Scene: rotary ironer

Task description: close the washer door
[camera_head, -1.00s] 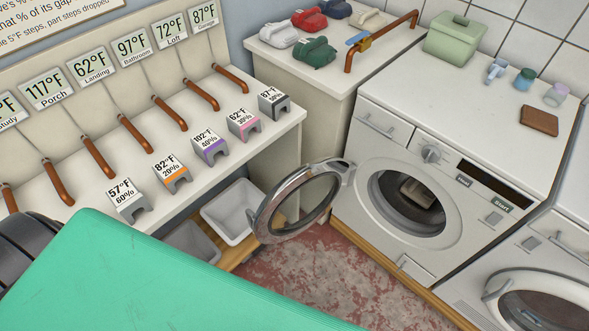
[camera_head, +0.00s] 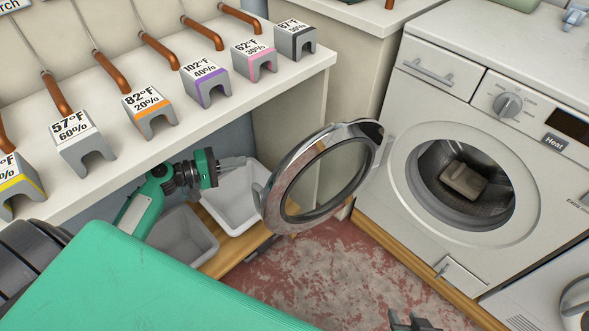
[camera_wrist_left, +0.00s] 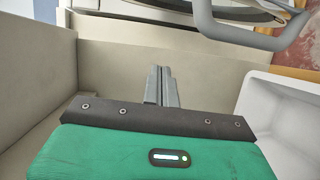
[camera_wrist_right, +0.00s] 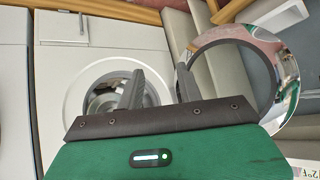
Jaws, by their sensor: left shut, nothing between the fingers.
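The washer (camera_head: 425,85) stands at the right, with a beige item (camera_head: 463,180) visible in its drum. Its round chrome-rimmed door (camera_head: 273,203) is swung wide open to the left of the opening. My left gripper (camera_head: 243,161) is shut and empty, left of the door above the grey bins, apart from the door in the head view. The left wrist view shows its closed fingers (camera_wrist_left: 161,85) below a grey curved part of the door (camera_wrist_left: 235,42). My right gripper (camera_head: 410,322) just shows at the bottom edge. In the right wrist view its fingers (camera_wrist_right: 158,85) are apart and empty, with the door rim (camera_wrist_right: 288,75) to their right.
A white shelf (camera_head: 190,115) with several labelled blocks and copper pipes overhangs the left bin area. A white bin (camera_head: 235,205) and a grey bin (camera_head: 180,240) sit beneath it. The red floor (camera_head: 330,265) before the washer is clear. A green surface fills the lower left.

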